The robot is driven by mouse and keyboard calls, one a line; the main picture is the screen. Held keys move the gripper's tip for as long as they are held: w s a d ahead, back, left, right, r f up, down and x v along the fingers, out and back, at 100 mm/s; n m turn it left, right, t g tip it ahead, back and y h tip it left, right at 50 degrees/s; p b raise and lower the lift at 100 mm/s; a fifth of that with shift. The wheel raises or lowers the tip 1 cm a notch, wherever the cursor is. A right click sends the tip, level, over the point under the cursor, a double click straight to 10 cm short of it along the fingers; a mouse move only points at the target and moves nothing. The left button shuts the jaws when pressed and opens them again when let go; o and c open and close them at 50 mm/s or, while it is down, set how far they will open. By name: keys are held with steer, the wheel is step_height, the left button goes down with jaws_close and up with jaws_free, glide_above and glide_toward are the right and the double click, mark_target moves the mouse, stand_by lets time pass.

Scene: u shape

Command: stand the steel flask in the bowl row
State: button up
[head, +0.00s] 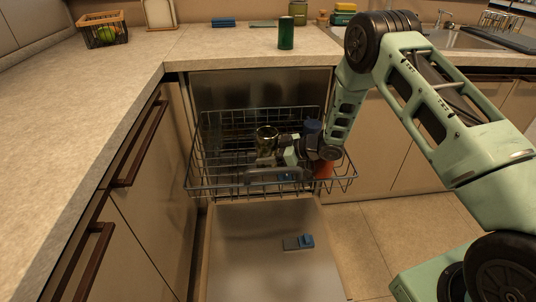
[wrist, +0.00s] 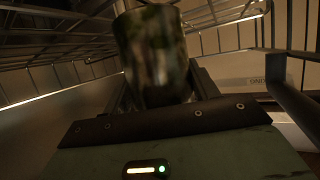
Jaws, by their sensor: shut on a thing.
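The steel flask (head: 266,139) is a shiny, brownish-gold reflecting cylinder and looks upright in the head view. My gripper (head: 279,152) is shut on it, inside the pulled-out dishwasher rack (head: 203,170). In the wrist view the flask (wrist: 152,58) stands up between the fingers of my gripper (wrist: 158,92), its top running out of the frame. Rack wires show behind it. The flask's lower part is hidden by the rack front and my gripper. I cannot tell which row it is over, or whether it touches the wires.
The open dishwasher door (head: 250,270) bears a small blue-and-grey piece (head: 298,242). A green canister (head: 286,32) stands on the counter (head: 225,45) behind.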

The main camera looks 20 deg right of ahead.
steer(key=shift+f, duration=0.2)
steer(key=o, duration=1.3)
steer(key=shift+r, duration=0.15)
